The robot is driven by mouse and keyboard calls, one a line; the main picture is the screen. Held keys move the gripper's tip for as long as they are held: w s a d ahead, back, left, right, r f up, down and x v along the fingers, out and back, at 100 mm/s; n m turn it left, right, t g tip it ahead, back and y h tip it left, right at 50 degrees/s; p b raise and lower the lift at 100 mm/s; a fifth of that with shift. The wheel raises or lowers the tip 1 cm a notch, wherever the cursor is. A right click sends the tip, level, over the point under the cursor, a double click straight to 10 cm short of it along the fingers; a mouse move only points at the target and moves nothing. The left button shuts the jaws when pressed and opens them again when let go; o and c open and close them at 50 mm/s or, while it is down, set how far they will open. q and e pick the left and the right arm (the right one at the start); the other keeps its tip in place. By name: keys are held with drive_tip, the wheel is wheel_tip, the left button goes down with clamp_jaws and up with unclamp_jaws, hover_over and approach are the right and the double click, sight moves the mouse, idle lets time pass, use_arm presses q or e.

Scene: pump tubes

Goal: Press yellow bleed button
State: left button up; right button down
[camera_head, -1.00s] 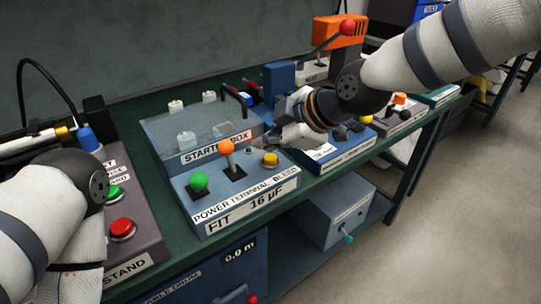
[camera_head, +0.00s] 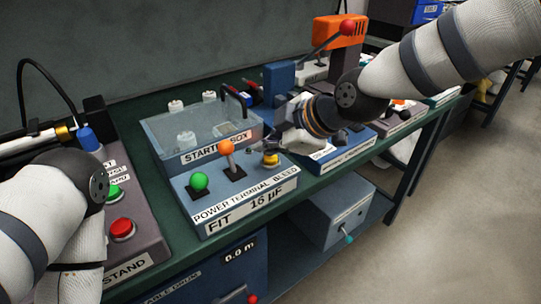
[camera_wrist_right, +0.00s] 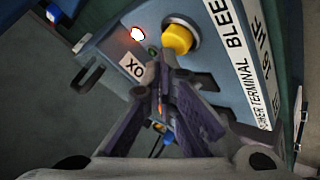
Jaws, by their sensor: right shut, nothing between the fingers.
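The yellow bleed button (camera_head: 270,159) sits at the right end of the blue-grey box labelled POWER, TERMINAL, BLEED (camera_head: 240,203). It also shows large in the right wrist view (camera_wrist_right: 177,39). My right gripper (camera_head: 255,149) is shut and empty, close behind the button and over the box's rear edge. In the wrist view its closed fingertips (camera_wrist_right: 159,72) appear just below the button in the picture; contact cannot be told. My left arm enters at the left, but its gripper is not visible.
A lever with an orange knob (camera_head: 226,147) and one with a green knob (camera_head: 199,181) stand left of the button. The clear-lidded starting box (camera_head: 193,130) is behind. A red button (camera_head: 122,229) is at the left. A glowing spot (camera_wrist_right: 137,34) shows beside the yellow button.

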sight(268, 159)
use_arm(q)
drive_tip(key=shift+s+f, duration=0.1)
use_arm(e)
drive_tip(key=shift+f, duration=0.6)
idle(0.5)
use_arm(q)
drive_tip(key=shift+w+r+p, duration=0.3)
drive_tip(key=shift+w+r, duration=0.15)
use_arm(e)
drive_tip(key=shift+r, duration=1.1)
drive_tip(key=shift+r+p, duration=0.6)
drive_tip(key=shift+r, duration=1.95)
use_arm(q)
drive_tip(key=shift+w+r+t, duration=0.5)
drive_tip(key=shift+w+r, duration=0.25)
drive_tip(key=shift+w, duration=0.05)
use_arm(e)
drive_tip(key=shift+f, duration=0.1)
